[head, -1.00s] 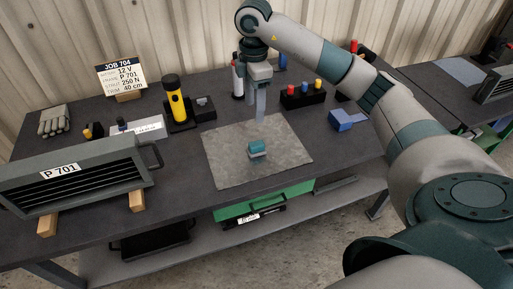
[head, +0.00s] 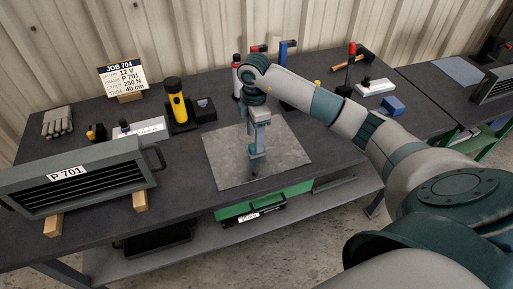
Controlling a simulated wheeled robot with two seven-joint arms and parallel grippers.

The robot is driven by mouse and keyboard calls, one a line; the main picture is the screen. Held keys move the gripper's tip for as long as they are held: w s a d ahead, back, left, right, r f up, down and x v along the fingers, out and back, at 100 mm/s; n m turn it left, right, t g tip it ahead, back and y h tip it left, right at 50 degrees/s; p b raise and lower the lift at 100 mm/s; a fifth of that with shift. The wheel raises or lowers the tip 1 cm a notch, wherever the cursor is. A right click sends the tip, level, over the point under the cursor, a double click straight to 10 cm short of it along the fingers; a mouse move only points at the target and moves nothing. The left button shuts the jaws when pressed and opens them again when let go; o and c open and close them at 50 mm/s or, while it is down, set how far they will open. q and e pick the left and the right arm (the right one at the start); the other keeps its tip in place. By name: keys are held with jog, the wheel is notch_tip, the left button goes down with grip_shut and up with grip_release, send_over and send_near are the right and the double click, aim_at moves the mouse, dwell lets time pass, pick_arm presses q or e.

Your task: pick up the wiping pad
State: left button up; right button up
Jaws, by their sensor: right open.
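The wiping pad (head: 258,151), a small teal and grey block, lies on the grey mat (head: 225,172) in the middle of the bench. My right gripper (head: 256,155) points down at the pad, its fingers at or just over it. The gripper is open, and it partly covers the pad. I cannot tell whether the fingers touch it. My left gripper is not in view.
A grey vented panel marked P 701 (head: 85,178) rests on wooden blocks at the left front. A yellow torch (head: 177,101) and a job card (head: 122,77) stand behind. A blue block (head: 393,105) lies right, beyond my arm. The mat around the pad is clear.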

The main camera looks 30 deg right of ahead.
dwell(0.3)
jog(key=shift+d+f+p, duration=0.1)
jog(key=shift+f+p, duration=0.45)
jog(key=shift+p, duration=0.1)
jog(key=f, duration=0.1)
jog(key=f+p, duration=0.1)
jog(key=f, duration=0.1)
jog(key=shift+s+d+p, duration=0.1)
jog(key=shift+d+p, duration=0.1)
jog(key=shift+p, duration=0.1)
jog(key=shift+f, duration=0.55)
jog(key=c, duration=1.1)
